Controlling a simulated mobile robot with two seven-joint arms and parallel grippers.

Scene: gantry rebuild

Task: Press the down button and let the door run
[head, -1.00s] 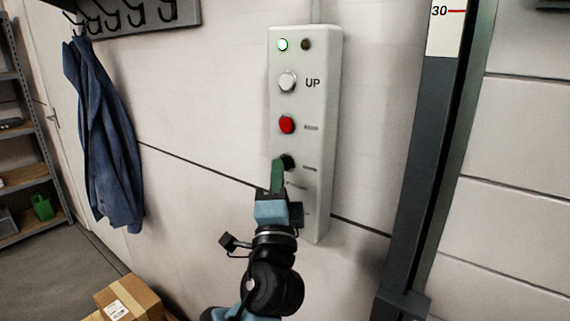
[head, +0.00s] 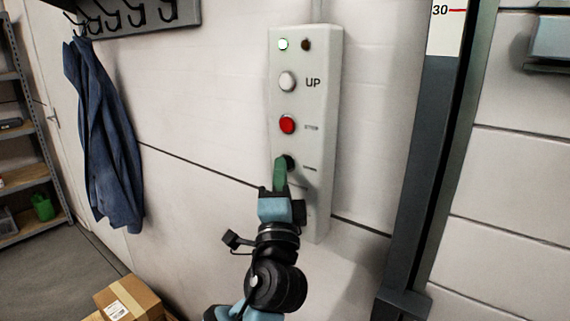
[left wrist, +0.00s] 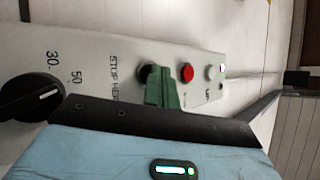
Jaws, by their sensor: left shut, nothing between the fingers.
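A pale control box (head: 325,110) on the wall carries a white button marked UP (head: 288,82), a red button (head: 287,125) and a black button (head: 291,161) below them. My left gripper (head: 280,162) is shut, its green fingertips at the black button and partly covering it. They appear to touch it; how far it is pressed is hidden. The left wrist view shows the green fingers (left wrist: 163,88) against the black button (left wrist: 146,74). The sectional door (head: 515,170) at the right shows pale panels with dark seams. My right gripper is not in view.
A dark door post (head: 418,160) stands right of the box. A black knob (left wrist: 30,98) sits lower on the box. A blue coat (head: 103,140) and a cardboard box (head: 127,300) are at left.

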